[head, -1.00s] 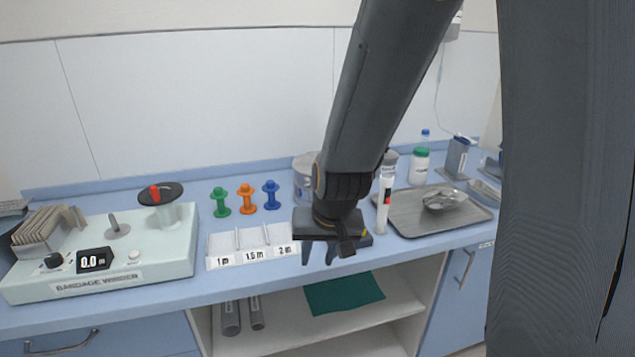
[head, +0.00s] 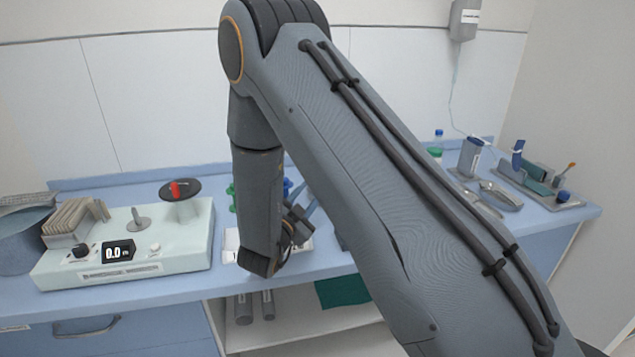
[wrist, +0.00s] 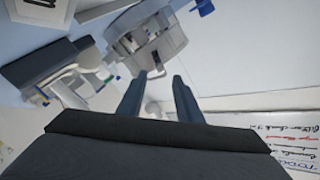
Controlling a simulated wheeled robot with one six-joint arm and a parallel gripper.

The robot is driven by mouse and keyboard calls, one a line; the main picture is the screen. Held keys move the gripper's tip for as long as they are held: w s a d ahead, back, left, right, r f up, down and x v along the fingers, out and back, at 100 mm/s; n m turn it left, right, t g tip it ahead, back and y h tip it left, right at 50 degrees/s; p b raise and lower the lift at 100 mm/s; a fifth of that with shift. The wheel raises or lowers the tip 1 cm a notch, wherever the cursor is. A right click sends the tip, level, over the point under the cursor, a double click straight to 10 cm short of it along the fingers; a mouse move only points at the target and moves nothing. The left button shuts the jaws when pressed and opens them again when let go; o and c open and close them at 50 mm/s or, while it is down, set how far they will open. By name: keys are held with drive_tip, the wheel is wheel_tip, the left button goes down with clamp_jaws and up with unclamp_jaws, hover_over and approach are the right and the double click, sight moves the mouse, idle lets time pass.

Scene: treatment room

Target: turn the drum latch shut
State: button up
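My gripper (wrist: 159,76) shows in the wrist view with its two fingers apart and nothing between them. In the head view my own arm hides most of it, low over the counter near the label rack. No drum latch can be made out for certain. A round grey-blue vessel (head: 20,243) stands at the far left of the counter in the head view, cut by the frame edge; I cannot tell if it is the drum.
The bandage winder (head: 190,243) with a red-knobbed crank (head: 176,190) stands left of my arm. Green and blue spools are partly covered by my arm. Steel dishes (head: 500,195) and a tool tray (head: 540,190) are at the right. The open shelf below holds grey rolls (head: 244,308).

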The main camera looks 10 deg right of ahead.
drive_tip(key=p+x, duration=0.2)
drive_tip(key=x, duration=0.5)
drive_tip(key=shift+w+d, duration=0.1)
drive_tip(key=shift+d, duration=0.05)
